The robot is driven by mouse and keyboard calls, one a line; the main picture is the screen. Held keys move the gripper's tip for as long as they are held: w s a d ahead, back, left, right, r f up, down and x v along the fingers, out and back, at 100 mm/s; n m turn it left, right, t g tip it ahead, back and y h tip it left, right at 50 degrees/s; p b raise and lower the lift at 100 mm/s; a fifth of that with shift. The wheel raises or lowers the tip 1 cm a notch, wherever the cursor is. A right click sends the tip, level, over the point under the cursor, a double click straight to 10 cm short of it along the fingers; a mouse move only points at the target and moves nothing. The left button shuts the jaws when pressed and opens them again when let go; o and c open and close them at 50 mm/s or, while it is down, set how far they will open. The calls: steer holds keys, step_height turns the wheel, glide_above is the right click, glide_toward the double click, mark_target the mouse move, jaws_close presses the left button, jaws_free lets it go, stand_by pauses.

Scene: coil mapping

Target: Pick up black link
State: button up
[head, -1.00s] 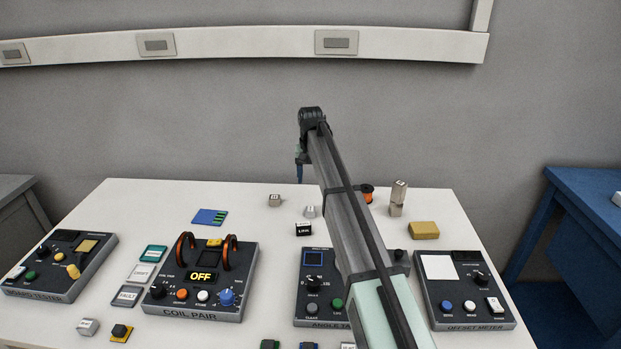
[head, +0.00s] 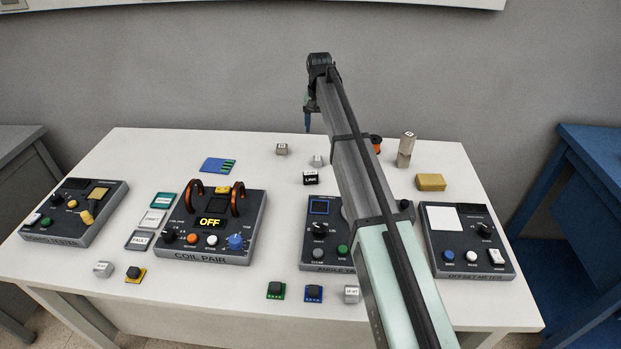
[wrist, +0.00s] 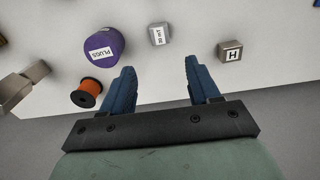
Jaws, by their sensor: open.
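The black link (head: 311,178) is a small black block with a white "LINK" label. It sits on the white table, behind the angle panel and left of my arm in the head view. My gripper (head: 308,126) is above the table's back edge, beyond the link and apart from it. In the wrist view my gripper (wrist: 160,75) shows two blue fingers spread wide with nothing between them. The link does not show in the wrist view.
Near the link are a small light block (head: 318,161) and a cube (head: 282,149). The wrist view shows a purple "PLUGS" piece (wrist: 104,46), an orange spool (wrist: 87,92) and an "H" cube (wrist: 230,51). The coil pair panel (head: 210,225) stands front left.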

steer(key=shift+c, duration=0.5)
steer(key=r+m, duration=0.1)
steer(key=m, duration=1.5)
glide_above(311, 173)
steer(key=f, duration=0.8)
steer(key=shift+w+d+f, duration=0.1)
steer(key=shift+w+f, duration=0.05)
steer(key=shift+w, duration=0.15)
steer(key=shift+s+f, duration=0.15)
steer(key=shift+f, duration=1.2)
steer(key=shift+s+f, duration=0.15)
steer(key=shift+f, duration=1.15)
